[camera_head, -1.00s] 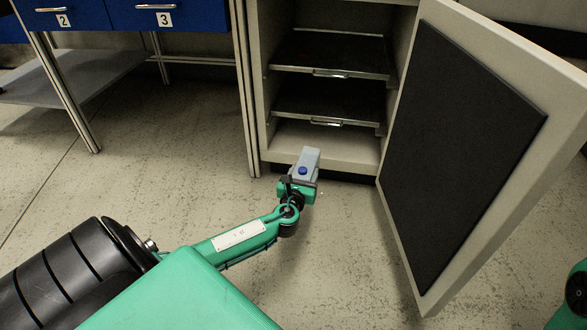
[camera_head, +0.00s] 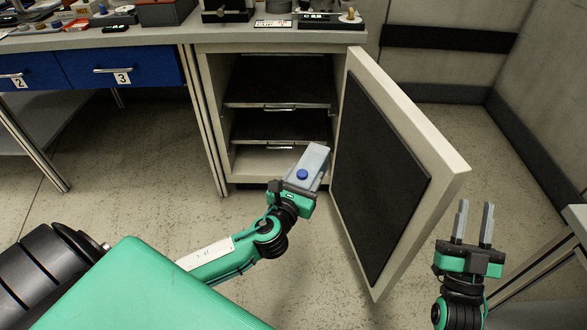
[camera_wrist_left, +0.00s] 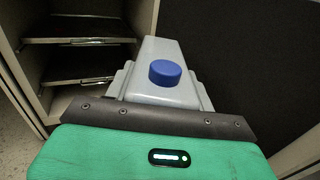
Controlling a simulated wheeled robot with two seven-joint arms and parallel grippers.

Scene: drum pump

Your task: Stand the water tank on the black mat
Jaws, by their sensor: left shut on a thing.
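The water tank (camera_head: 315,157) is a pale grey-blue box with a round blue cap, and it also shows in the left wrist view (camera_wrist_left: 153,60). My left gripper (camera_head: 300,184) is shut on the tank and holds it tilted in front of the open cabinet, beside the open door. I cannot make out the black mat for certain; dark flat items lie on the bench top at the upper edge.
The cabinet (camera_head: 208,110) has dark pull-out shelves. Its door (camera_head: 448,166) with a black inner panel stands open between my two grippers. The bench top (camera_head: 170,36) above carries several boxes and devices. Blue drawers (camera_head: 120,66) are at the left. A table frame is at the right edge.

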